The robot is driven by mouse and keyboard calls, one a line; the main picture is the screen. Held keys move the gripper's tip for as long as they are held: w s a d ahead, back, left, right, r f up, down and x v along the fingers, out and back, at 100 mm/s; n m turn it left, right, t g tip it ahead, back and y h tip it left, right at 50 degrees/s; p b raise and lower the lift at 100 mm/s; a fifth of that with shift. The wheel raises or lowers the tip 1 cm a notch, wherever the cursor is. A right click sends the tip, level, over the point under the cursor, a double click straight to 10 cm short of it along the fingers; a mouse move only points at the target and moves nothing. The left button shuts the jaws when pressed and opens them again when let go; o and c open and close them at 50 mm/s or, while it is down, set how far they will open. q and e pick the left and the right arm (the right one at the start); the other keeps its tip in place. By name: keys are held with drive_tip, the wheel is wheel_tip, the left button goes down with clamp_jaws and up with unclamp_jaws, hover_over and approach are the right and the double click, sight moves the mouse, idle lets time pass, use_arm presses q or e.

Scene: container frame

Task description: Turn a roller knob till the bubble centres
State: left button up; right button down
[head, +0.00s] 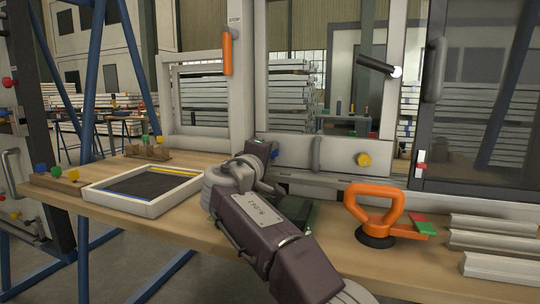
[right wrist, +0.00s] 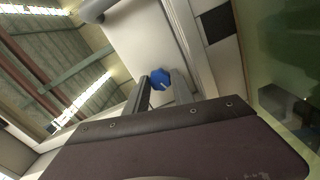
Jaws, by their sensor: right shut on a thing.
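My right gripper (head: 268,152) reaches up to the lower rail of the pale sash frame (head: 310,152) in the head view. In the right wrist view a blue faceted knob (right wrist: 160,78) sits between the two fingertips of my right gripper (right wrist: 161,88), which is shut on it. My own gripper and wrist hide this knob in the head view. A yellow knob (head: 363,159) shows farther right on the same rail. I cannot make out a bubble level in either view. My left gripper is not in view.
An orange suction lifter (head: 375,210) stands on the wooden bench (head: 190,228), with red and green wedges (head: 421,225) beside it. Pale profiles (head: 490,240) lie at the right. A pale-framed tray (head: 143,206) lies left of my arm. A dark glass sash (head: 475,110) stands at the right.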

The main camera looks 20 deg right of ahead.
drive_tip(key=c, duration=1.1)
unclamp_jaws()
drive_tip(key=p+v, duration=0.1)
drive_tip(key=v, duration=0.8)
